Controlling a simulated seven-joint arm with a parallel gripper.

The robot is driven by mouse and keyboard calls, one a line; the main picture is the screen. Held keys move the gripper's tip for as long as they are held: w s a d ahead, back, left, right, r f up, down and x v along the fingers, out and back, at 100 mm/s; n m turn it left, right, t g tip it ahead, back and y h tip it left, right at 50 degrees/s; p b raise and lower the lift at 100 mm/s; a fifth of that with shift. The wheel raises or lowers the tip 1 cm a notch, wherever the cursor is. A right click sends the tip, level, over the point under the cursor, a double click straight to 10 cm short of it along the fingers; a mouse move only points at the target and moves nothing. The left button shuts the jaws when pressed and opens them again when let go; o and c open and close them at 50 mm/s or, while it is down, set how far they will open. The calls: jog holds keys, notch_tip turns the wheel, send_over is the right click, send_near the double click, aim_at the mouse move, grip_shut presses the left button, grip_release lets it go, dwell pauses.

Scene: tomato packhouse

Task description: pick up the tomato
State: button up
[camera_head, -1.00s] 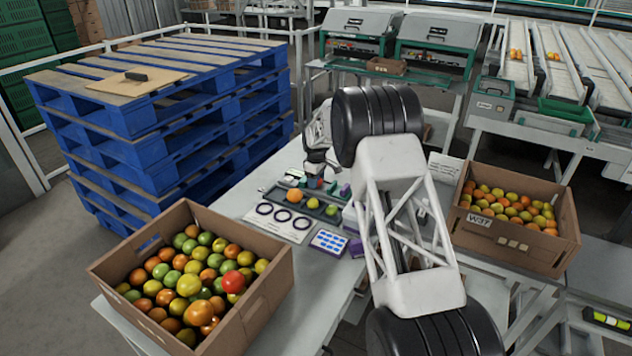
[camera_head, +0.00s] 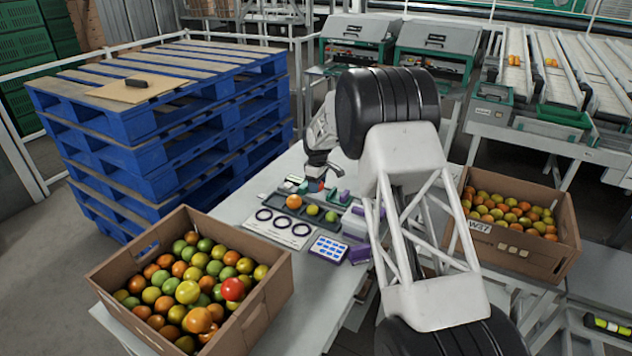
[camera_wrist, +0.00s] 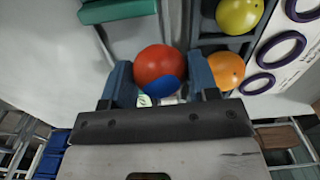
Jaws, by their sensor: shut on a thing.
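A red tomato (camera_wrist: 160,66) sits between the two fingers of my gripper (camera_wrist: 161,85) in the wrist view. The fingers are shut on it, one on each side. A blue patch (camera_wrist: 163,87) shows at the tomato's near side; I cannot tell what it is. In the head view my gripper (camera_head: 316,184) is behind the dark tray (camera_head: 345,223), near its left end. The held tomato is mostly hidden there. I cannot tell exactly how high it is above the table.
The tray holds an orange tomato (camera_head: 294,202) and yellow-green ones (camera_head: 312,210). A sheet with dark rings (camera_head: 280,236) lies in front, beside a blue-dotted card (camera_head: 328,248). A full tomato crate (camera_head: 272,300) stands front left, another box (camera_head: 525,262) at right. Blue pallets (camera_head: 150,190) stand left.

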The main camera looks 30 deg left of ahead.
jog(key=shift+s+d+r, duration=0.2)
jog(key=shift+s+d, duration=1.05)
jog(key=shift+s, duration=0.3)
jog(key=shift+s+d+r, duration=0.15)
jog(key=shift+s+d, duration=1.05)
jog(key=shift+s, duration=0.35)
jog(key=shift+s+d+r, duration=0.2)
jog(key=shift+s+d, duration=1.05)
jog(key=shift+s, duration=0.3)
send_over(282, 223)
jog(key=shift+w, duration=0.15)
jog(key=shift+f, duration=0.15)
jog(key=shift+f, duration=2.15)
jog(key=shift+f, duration=0.6)
